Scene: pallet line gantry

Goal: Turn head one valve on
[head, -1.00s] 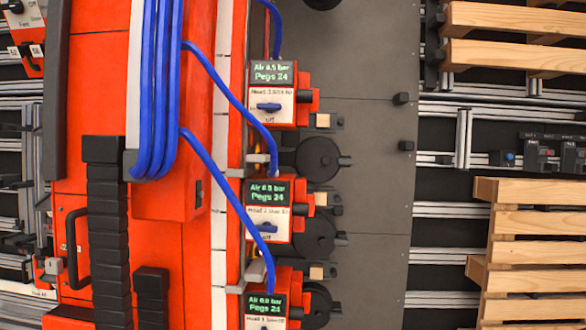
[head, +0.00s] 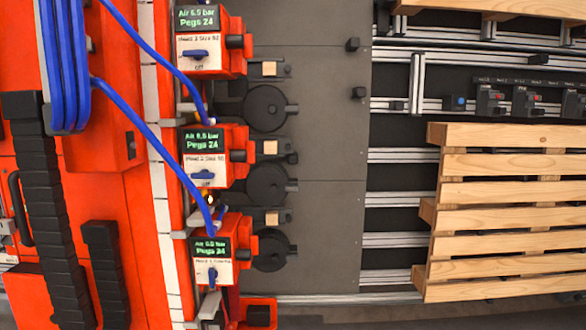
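Three red peg heads with green displays and white valve plates stand in a column left of centre. The lowest, which I take as head one, has a blue valve handle (head: 212,276) standing upright on its plate. Its small label is blurred, and its display (head: 210,248) shows an air reading and "Pegs 24". The middle head's blue handle (head: 203,175) and the top head's blue handle (head: 195,53) lie level. "Off" shows under the top one. Neither of my grippers is in view.
Blue hoses (head: 150,135) run down to the heads. Black round parts (head: 268,107) sit right of them along a grey panel (head: 325,150). A wooden pallet (head: 510,220) lies at right. A red bin (head: 257,313) is below head one.

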